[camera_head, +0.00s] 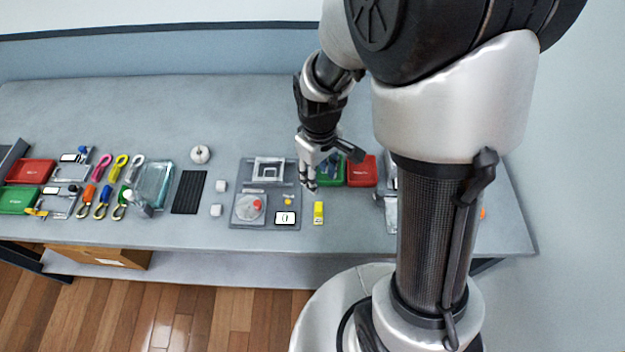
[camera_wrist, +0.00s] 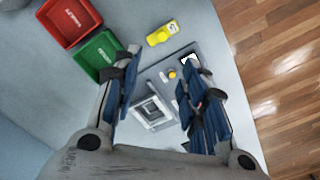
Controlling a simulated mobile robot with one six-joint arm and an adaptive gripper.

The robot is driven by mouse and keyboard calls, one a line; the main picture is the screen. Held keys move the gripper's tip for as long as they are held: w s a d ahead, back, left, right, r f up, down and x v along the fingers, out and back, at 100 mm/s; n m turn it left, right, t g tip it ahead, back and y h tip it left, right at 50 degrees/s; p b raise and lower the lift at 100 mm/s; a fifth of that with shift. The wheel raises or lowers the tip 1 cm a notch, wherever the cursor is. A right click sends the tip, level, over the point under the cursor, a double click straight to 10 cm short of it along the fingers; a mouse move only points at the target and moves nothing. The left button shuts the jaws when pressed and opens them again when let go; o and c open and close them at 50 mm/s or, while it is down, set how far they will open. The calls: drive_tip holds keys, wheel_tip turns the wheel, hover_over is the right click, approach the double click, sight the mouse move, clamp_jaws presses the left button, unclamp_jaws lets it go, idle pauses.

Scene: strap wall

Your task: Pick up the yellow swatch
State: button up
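The yellow swatch (camera_head: 318,213) lies on the grey table near its front edge, just right of a grey board. It also shows at the top of the wrist view (camera_wrist: 162,33), with a pale patch on it. My gripper (camera_head: 309,188) hangs above the table, behind the swatch and apart from it. In the wrist view, my gripper's two blue-padded fingers (camera_wrist: 160,95) stand wide apart with nothing between them. The swatch lies beyond the fingertips.
The grey board (camera_head: 237,215) holds a square frame, a round dial and a small display. A green bin (camera_head: 331,172) and a red bin (camera_head: 362,171) stand behind the swatch to the right. Several coloured straps and tools lie at the left. The table around the swatch is mostly clear.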

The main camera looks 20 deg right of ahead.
drive_tip(key=b, duration=0.3)
hover_over(318, 208)
wheel_tip(318, 208, down, 11)
drive_tip(key=shift+w+r, duration=0.1)
drive_tip(key=shift+r, duration=0.05)
drive_tip(key=f, duration=0.1)
drive_tip(key=f+b, duration=0.1)
drive_tip(key=f, duration=0.1)
drive_tip(key=f+b, duration=0.1)
drive_tip(key=shift+s+f, duration=0.25)
drive_tip(key=shift+s, duration=0.05)
drive_tip(key=shift+w+f, duration=0.1)
drive_tip(key=shift+f, duration=0.3)
clamp_jaws()
